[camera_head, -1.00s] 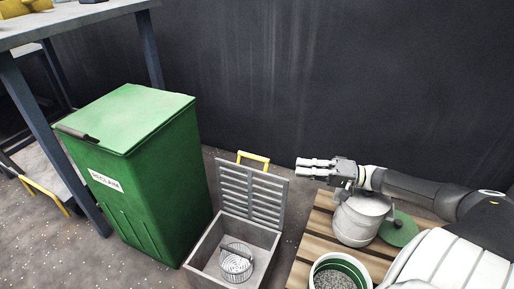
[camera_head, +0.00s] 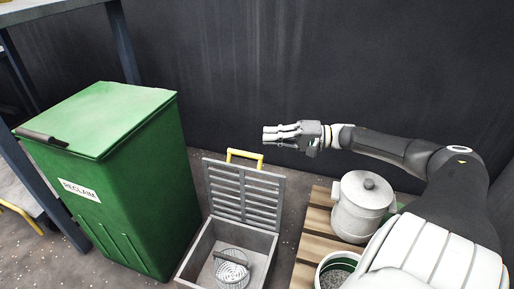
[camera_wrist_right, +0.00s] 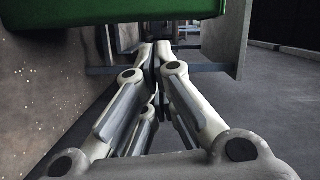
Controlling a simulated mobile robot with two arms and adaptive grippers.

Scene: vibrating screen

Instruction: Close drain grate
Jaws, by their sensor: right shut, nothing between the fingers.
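The drain grate (camera_head: 243,193) is a grey slatted panel with a yellow handle (camera_head: 244,157) on its top edge. It stands open and upright at the back of the grey drain box (camera_head: 200,254). A round strainer basket (camera_head: 231,267) sits inside the box. My right gripper (camera_head: 266,136) is shut and empty, above and to the right of the yellow handle, apart from it, its fingers pointing left. Its closed fingers also fill the middle of the right wrist view (camera_wrist_right: 154,55). My left gripper is not in view.
A green bin (camera_head: 120,190) labelled RECLAIM stands left of the drain box. A wooden pallet (camera_head: 318,246) to the right carries a grey lidded canister (camera_head: 361,207) and a white-and-green bucket (camera_head: 338,270). A dark wall stands behind.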

